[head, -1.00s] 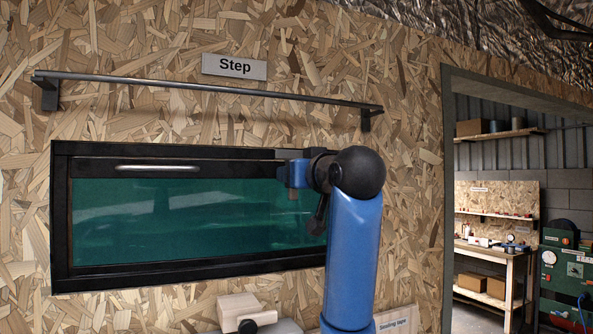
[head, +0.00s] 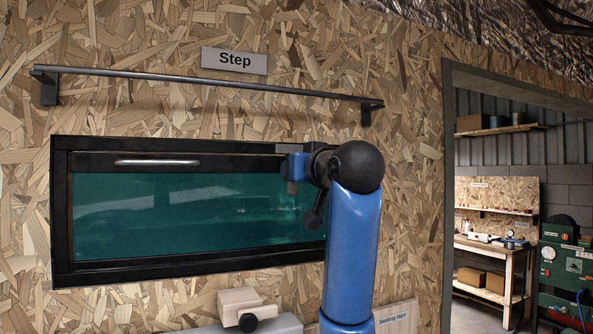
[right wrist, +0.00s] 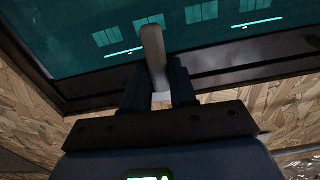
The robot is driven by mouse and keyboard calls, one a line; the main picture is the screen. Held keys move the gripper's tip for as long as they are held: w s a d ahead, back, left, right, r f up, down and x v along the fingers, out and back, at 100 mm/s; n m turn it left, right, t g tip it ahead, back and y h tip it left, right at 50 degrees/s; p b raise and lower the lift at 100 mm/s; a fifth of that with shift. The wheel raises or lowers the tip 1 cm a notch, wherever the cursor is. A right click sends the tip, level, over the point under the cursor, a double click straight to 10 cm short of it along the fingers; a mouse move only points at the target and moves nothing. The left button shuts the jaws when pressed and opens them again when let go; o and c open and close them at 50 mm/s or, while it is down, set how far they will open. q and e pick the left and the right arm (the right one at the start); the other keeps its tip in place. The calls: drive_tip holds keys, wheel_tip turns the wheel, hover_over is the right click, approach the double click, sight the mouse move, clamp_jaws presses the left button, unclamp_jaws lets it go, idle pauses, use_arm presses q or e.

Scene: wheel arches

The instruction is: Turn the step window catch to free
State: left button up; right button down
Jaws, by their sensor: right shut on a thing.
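The step window (head: 180,215) has dark green glass in a black frame, with a silver bar handle (head: 157,162) along its top rail. It sits in the chipboard wall under a "Step" sign (head: 234,60). My right gripper (head: 291,170) is at the window's upper right, partly hidden by its own arm. In the right wrist view, my right gripper (right wrist: 157,80) is shut on the catch (right wrist: 153,45), a grey-brown lever standing between the two dark fingers. The lever's tip reaches over the glass. The catch's base is mostly hidden. My left gripper is out of view.
A dark rail (head: 210,84) on brackets runs above the window. Below it, a pale wooden block (head: 240,303) with a black knob sits on a grey surface. A doorway at the right opens on a workbench (head: 490,250) and a green machine (head: 567,265).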

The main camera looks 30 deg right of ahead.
drive_tip(key=shift+a+r+m+b, duration=0.15)
drive_tip(key=shift+m, duration=2.75)
drive_tip(key=shift+a+r+m+b, duration=0.15)
drive_tip(key=shift+r+m+b, duration=0.05)
drive_tip(key=shift+m, duration=2.7)
drive_tip(key=shift+a+r+m+b, duration=0.15)
drive_tip(key=shift+m, duration=2.75)
drive_tip(key=c, duration=1)
unclamp_jaws()
